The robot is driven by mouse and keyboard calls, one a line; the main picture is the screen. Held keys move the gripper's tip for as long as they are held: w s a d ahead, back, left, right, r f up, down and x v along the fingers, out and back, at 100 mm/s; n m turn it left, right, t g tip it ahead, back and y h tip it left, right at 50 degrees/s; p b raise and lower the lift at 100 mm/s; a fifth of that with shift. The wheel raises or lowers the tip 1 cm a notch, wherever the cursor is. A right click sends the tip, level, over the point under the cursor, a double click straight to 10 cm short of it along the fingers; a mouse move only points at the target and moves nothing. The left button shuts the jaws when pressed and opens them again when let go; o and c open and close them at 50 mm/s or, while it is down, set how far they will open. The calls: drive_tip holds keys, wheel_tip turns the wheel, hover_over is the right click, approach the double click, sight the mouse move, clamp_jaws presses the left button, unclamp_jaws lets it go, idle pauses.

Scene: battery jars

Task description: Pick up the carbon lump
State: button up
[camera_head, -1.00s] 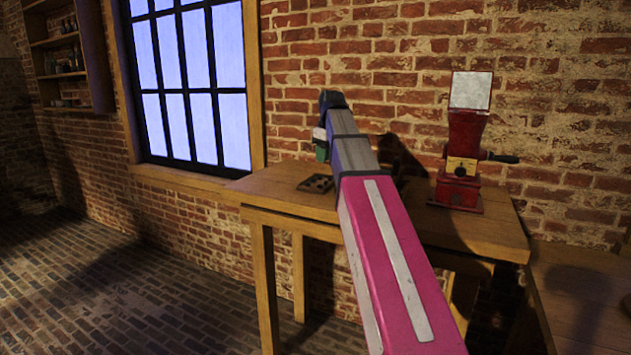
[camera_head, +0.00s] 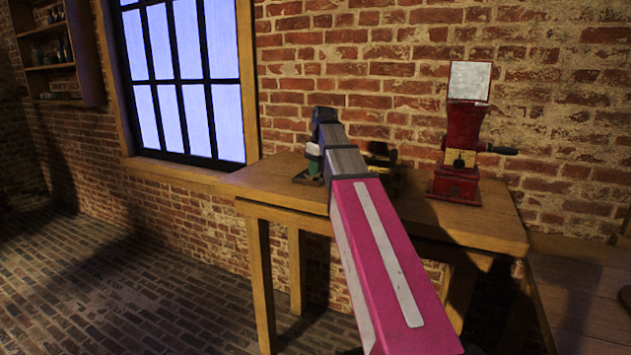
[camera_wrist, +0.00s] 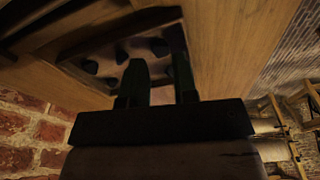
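Several dark lumps, probably carbon, sit in a shallow tray (camera_wrist: 107,45) on the wooden table in the wrist view. One dark lump (camera_wrist: 90,67) is at the tray's left, another (camera_wrist: 121,56) is near the middle, and a third (camera_wrist: 159,47) is beyond the gap between my fingers. My gripper (camera_wrist: 160,75) is open, its two dark fingers apart and reaching over the near part of the tray. I see nothing held. In the head view my gripper (camera_head: 312,166) is low over the table's left end, and my arm and hand hide most of the tray.
The wooden table (camera_head: 480,225) stands against a brick wall. A red machine (camera_head: 460,150) with a side handle is on its right part. A dark and yellow object (camera_head: 380,157) is partly hidden behind my arm. Another wooden surface (camera_head: 580,290) is at lower right.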

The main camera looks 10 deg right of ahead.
drive_tip(key=shift+w+a+f, duration=0.1)
drive_tip(key=shift+a+f, duration=0.05)
drive_tip(key=shift+f, duration=1.2)
clamp_jaws()
drive_tip(key=shift+r, duration=0.1)
wheel_tip(320, 180, up, 4)
drive_tip(key=shift+w+r, duration=0.1)
drive_tip(key=shift+r, duration=0.05)
drive_tip(key=s+a+r, duration=0.5)
drive_tip(key=a+r, duration=0.1)
drive_tip(key=a, duration=0.4)
drive_tip(key=shift+a+r, duration=0.3)
